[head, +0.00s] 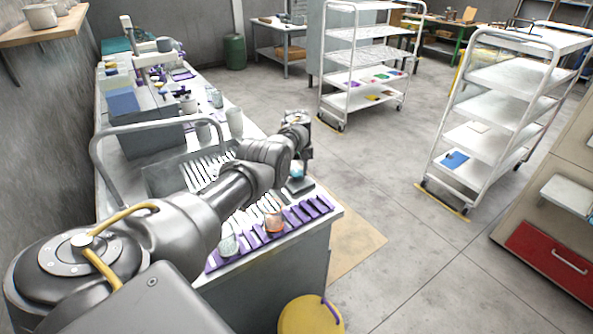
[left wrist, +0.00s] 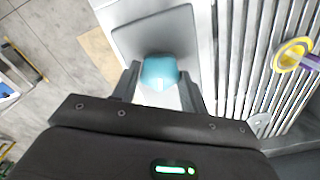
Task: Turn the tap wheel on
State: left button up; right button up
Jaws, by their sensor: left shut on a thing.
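My left gripper (head: 298,164) reaches over the front right corner of the sink counter. In the left wrist view its two fingers (left wrist: 160,88) are closed around a teal rounded thing (left wrist: 159,71). This teal thing also shows as a small blue patch below the gripper in the head view (head: 297,173). A flat grey plate (head: 299,186) lies under it; I cannot tell if they touch. My right gripper is not in view.
A ribbed metal drainer (left wrist: 240,70) lies beside the gripper, with a yellow ring-shaped thing (left wrist: 292,55) over it. Glass cups (head: 228,244) and an orange-brown cup (head: 274,222) stand near the counter's front. White shelf carts (head: 495,110) stand at the right, with clear floor between.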

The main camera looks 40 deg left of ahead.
aim_at(296, 172)
pick_arm(q)
jog(key=shift+n, duration=1.3)
jog(key=shift+n+b, duration=0.3)
jog(key=o, duration=1)
notch_tip(296, 172, up, 11)
jog(key=p, duration=0.1)
jog(key=shift+f, duration=0.1)
